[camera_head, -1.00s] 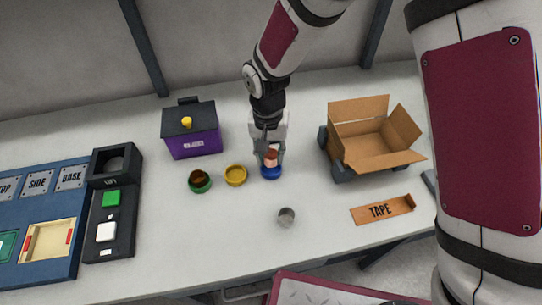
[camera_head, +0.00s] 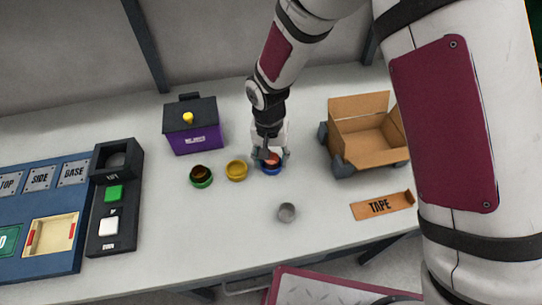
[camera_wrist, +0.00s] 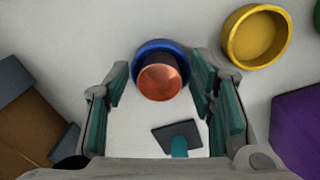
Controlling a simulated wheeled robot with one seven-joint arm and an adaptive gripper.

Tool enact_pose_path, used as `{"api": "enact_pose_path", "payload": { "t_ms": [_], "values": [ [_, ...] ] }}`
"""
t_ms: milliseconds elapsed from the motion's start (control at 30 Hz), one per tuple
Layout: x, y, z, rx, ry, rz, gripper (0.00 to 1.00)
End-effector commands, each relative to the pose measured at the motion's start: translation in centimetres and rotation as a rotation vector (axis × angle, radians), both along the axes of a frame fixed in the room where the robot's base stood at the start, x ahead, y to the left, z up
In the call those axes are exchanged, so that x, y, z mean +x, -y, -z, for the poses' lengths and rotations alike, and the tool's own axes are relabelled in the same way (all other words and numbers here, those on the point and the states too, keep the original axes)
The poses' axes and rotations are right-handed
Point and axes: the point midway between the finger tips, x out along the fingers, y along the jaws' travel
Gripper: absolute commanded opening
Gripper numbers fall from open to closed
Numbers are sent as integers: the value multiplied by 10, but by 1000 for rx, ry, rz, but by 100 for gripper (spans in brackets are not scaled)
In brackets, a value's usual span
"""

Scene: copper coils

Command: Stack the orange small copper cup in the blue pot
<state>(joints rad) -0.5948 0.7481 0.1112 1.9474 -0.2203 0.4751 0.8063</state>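The small orange copper cup (camera_wrist: 160,80) sits inside the blue pot (camera_wrist: 158,46), whose rim shows around and behind the cup in the wrist view. In the head view the cup (camera_head: 273,158) shows within the blue pot (camera_head: 270,171) on the table. My gripper (camera_wrist: 160,84) is open, with one teal-padded finger on each side of the cup and visible gaps between. The head view also shows my gripper (camera_head: 271,156) spread around the cup. The cup's base is hidden in the pot.
A yellow pot (camera_head: 236,171) and a green pot (camera_head: 201,176) stand left of the blue pot. A grey cup (camera_head: 287,212) is nearer the front. A purple box (camera_head: 195,140) is behind left, an open cardboard box (camera_head: 372,146) right. The front table is mostly clear.

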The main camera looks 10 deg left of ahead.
Motion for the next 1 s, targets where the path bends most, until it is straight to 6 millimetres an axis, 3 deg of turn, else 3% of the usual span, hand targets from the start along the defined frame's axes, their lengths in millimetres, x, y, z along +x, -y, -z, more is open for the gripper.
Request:
{"api": "enact_pose_path", "payload": {
  "t_ms": [367, 800, 1000],
  "values": [
    [0, -1, -10, 2, 2, 0, 51],
    [1, -3, -94, 2, 3, 1, 51],
    [0, -4, -119, 1, 1, 0, 51]
  ]
}}
